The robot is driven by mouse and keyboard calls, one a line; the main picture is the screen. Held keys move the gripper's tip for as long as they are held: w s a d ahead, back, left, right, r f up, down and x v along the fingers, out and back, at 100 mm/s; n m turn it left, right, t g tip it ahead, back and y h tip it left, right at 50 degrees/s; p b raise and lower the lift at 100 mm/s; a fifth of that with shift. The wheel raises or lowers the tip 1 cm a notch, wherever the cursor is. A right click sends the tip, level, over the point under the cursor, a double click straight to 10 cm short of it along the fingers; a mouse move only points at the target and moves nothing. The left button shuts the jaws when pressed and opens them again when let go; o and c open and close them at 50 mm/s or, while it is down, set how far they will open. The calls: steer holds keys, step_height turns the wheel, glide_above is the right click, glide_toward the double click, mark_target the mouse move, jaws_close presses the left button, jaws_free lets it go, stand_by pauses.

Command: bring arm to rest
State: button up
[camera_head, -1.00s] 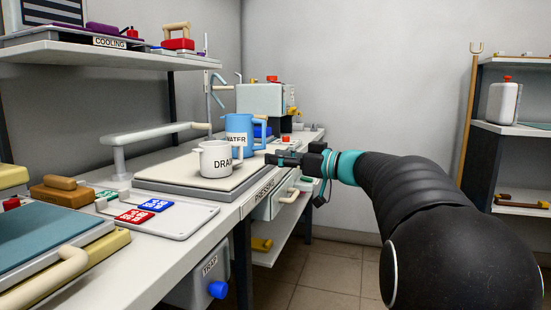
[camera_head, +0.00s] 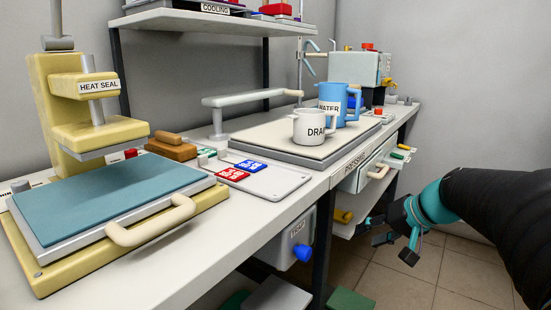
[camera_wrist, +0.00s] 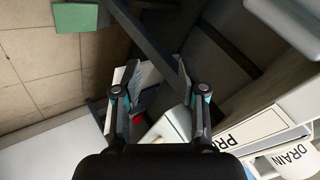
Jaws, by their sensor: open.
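My gripper (camera_head: 376,230) is in the head view at the lower right, in front of the bench and below the level of its top. It is open, with nothing seen between its fingers. In the wrist view my gripper (camera_wrist: 160,80) shows two spread fingers over the bench's lower structure and the tiled floor. My dark arm comes in from the right edge of the head view. The gripper is apart from the white DRAIN mug (camera_head: 309,126) and the blue WATER jug (camera_head: 352,98), which stand upright on the press plate (camera_head: 262,137).
The bench front (camera_head: 226,243) runs left of my gripper, with a drawer (camera_head: 354,180) and a TRAP box (camera_head: 284,246) under it. A yellow heat sealer (camera_head: 98,133) stands at the left. Tiled floor (camera_head: 400,285) is open below my gripper.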

steer(key=s+a+n+h+p, duration=0.1)
steer(key=s+a+h+p, duration=0.1)
steer(key=s, duration=0.9)
steer(key=s+a+n+h+p, duration=0.1)
steer(key=s+a+h+p, duration=0.2)
steer(key=s, duration=0.9)
steer(key=shift+a+n+g+h, duration=0.15)
steer(key=shift+n+g+h, duration=0.25)
